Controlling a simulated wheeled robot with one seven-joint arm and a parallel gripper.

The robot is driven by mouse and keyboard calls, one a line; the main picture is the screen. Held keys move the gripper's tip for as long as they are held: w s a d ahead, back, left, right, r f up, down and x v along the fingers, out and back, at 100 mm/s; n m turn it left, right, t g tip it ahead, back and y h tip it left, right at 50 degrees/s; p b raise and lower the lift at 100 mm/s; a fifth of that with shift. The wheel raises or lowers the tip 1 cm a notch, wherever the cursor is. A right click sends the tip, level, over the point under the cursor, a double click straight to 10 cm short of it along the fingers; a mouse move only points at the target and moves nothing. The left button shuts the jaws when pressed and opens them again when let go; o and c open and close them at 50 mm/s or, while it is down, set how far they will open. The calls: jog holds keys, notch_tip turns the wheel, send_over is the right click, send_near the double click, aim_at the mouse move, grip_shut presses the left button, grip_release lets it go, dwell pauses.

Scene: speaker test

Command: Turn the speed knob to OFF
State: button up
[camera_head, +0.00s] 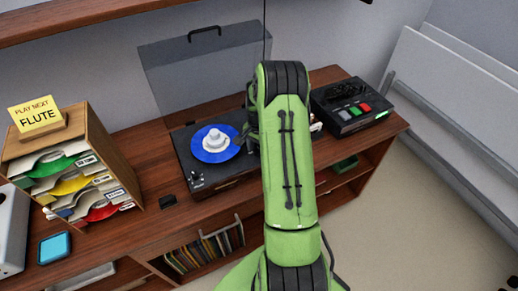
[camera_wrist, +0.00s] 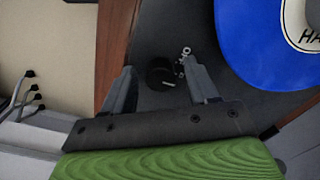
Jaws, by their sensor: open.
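The speed knob (camera_wrist: 160,73) is a small round black knob on the dark deck of the record player (camera_wrist: 225,78) in the wrist view. White lettering beside it is partly covered by a finger and I cannot read it surely. I cannot tell the knob's setting. My gripper (camera_wrist: 160,68) is open, with one finger on each side of the knob and gaps that seem to show between. In the head view the record player (camera_head: 185,150) carries a blue record (camera_head: 212,156) with a white centre, and my arm hides the knob.
The raised clear lid (camera_head: 200,70) stands behind the player. A black device with coloured buttons (camera_head: 350,108) is to the right. A sleeve rack (camera_head: 125,160) with a yellow "PLAY NEXT FLUTE" sign (camera_head: 35,114) stands left. The wooden top (camera_head: 155,222) is mostly clear in front.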

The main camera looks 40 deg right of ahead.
jog(key=shift+c, duration=0.3)
jog(key=c, duration=1)
jog(key=shift+n, duration=0.3)
jog(key=n+b, duration=0.1)
jog(key=n, duration=0.3)
jog(key=shift+r+n+b, duration=0.1)
jog(key=shift+n+b, duration=0.45)
jog(key=shift+n, duration=1.55)
jog(key=shift+d, duration=0.1)
jog(key=o, duration=1.1)
jog(key=shift+s, duration=0.1)
jog(key=shift+c, duration=0.2)
